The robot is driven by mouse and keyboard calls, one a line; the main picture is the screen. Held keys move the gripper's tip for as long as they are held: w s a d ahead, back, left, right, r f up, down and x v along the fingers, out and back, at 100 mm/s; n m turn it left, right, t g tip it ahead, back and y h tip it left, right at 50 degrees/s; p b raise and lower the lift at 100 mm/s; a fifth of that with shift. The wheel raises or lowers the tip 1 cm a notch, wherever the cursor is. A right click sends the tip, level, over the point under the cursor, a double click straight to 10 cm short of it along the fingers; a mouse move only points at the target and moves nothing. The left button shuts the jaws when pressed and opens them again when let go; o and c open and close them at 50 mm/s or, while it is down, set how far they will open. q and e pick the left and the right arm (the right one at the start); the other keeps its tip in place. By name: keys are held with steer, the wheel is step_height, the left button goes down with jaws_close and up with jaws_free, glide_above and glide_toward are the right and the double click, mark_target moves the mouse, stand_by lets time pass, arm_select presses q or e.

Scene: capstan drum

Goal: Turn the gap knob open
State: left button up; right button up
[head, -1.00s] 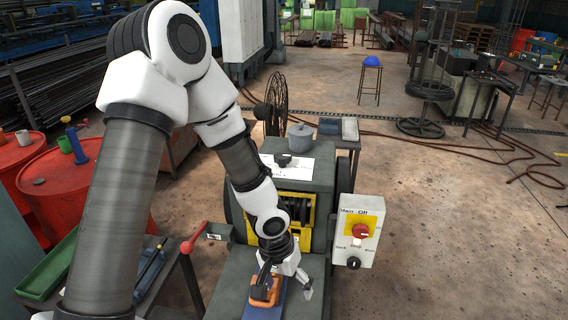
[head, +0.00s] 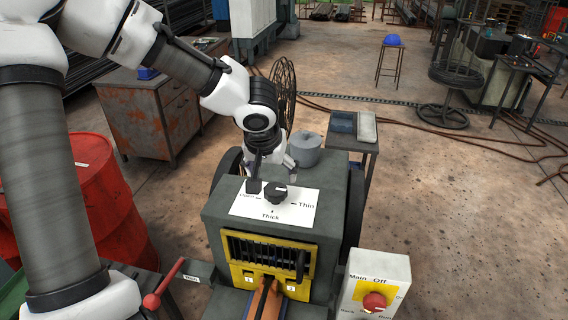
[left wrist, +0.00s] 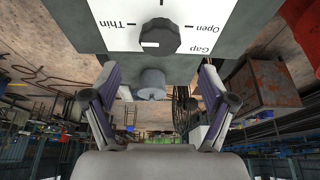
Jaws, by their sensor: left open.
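The gap knob (head: 276,194) is a dark round knob on a white label plate (head: 246,206) on top of the machine, with "Thin" at its right and "Thick" in front. In the left wrist view the knob (left wrist: 159,37) shows a white mark, with "Thin" on the left and "Open" on the right. My left gripper (head: 272,174) is at the far side of the knob, close to it. In the left wrist view its fingers (left wrist: 158,80) are spread, with the knob above the space between them, apart from both. My right gripper is out of view.
A red-knobbed lever (head: 152,300) is at the front left. A grey pot (head: 306,150) stands behind the machine. An orange-brown piece (head: 266,299) is at the yellow front.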

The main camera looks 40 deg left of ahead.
mark_target(276, 187)
arm_select(q)
steer(key=shift+w+a+f, duration=0.3)
steer(key=shift+w+a, duration=0.1)
steer(key=shift+w, duration=0.2)
step_height(276, 187, down, 2)
steer(key=shift+s+d+f+b, duration=0.1)
steer(key=shift+s+d+b, duration=0.05)
steer(key=shift+b, duration=1.1)
steer(key=shift+s+d+f+p, duration=0.15)
steer(key=shift+f+p, duration=0.4)
steer(key=shift+p, duration=0.1)
steer(key=f, duration=0.1)
steer(key=w+a+f, duration=0.1)
steer(key=w+f, duration=0.1)
steer(key=shift+w+a+f, duration=0.1)
steer(key=shift+w+a, duration=0.05)
steer(key=shift+a, duration=0.1)
steer(key=shift+s+d+r, duration=0.15)
steer(key=shift+s+r, duration=0.05)
steer(key=shift+c, duration=0.4)
steer(key=shift+s+d+r, duration=0.15)
steer(key=shift+s, duration=0.1)
steer(key=c, duration=1.1)
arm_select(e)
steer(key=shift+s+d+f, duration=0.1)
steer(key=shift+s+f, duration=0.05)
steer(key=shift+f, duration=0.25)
